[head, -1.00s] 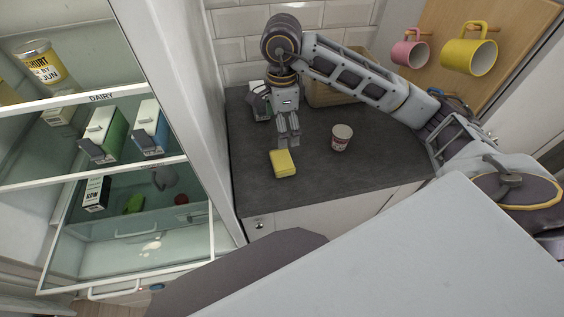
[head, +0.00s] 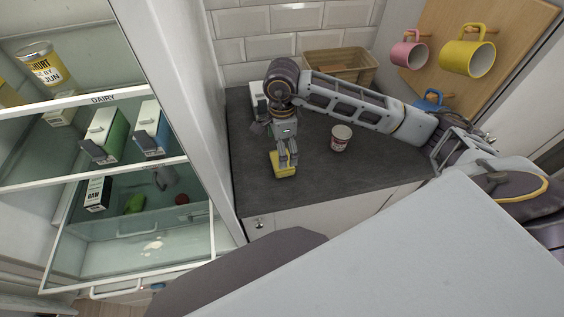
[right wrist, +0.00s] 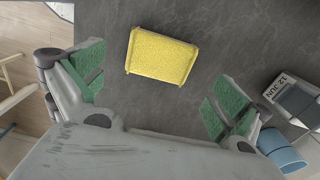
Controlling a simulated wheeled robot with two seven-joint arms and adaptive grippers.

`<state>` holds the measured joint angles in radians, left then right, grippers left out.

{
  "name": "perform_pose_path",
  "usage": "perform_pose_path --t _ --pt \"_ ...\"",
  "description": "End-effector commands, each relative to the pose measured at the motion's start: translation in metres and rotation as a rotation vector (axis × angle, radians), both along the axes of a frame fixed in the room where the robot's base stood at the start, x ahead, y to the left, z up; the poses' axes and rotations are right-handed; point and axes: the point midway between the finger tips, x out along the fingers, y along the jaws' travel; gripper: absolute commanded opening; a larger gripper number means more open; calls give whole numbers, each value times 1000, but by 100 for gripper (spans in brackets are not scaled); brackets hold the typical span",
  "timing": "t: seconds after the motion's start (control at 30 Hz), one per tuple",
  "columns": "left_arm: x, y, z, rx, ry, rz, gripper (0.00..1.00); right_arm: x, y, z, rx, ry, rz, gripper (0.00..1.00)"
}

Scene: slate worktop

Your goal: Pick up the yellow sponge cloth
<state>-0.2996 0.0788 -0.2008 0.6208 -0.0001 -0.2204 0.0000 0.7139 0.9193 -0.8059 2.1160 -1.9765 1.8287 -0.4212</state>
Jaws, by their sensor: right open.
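The yellow sponge cloth (head: 284,172) lies flat on the slate worktop (head: 330,180), near its front left part. In the right wrist view the sponge (right wrist: 161,55) lies just beyond the fingertips, roughly centred between them. My right gripper (head: 287,157) points down over the sponge and covers part of it in the head view. In the right wrist view its green-padded fingers (right wrist: 167,72) are spread apart with nothing between them. My left gripper is not in view.
A wicker basket (head: 340,64) stands at the back. A fridge with cartons is open at left. Pink (head: 408,50) and yellow mugs (head: 468,56) hang at right. The worktop's front right is clear.

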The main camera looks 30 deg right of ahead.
Motion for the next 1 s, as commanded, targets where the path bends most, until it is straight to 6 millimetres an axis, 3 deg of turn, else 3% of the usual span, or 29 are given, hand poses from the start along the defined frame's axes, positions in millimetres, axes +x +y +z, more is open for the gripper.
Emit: perform_pose_path --t 0.37,1.0 --pt "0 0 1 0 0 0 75 0 0 -3 0 1 -1 100" --pt "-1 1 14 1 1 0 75 1 0 -51 1 0 0 100"
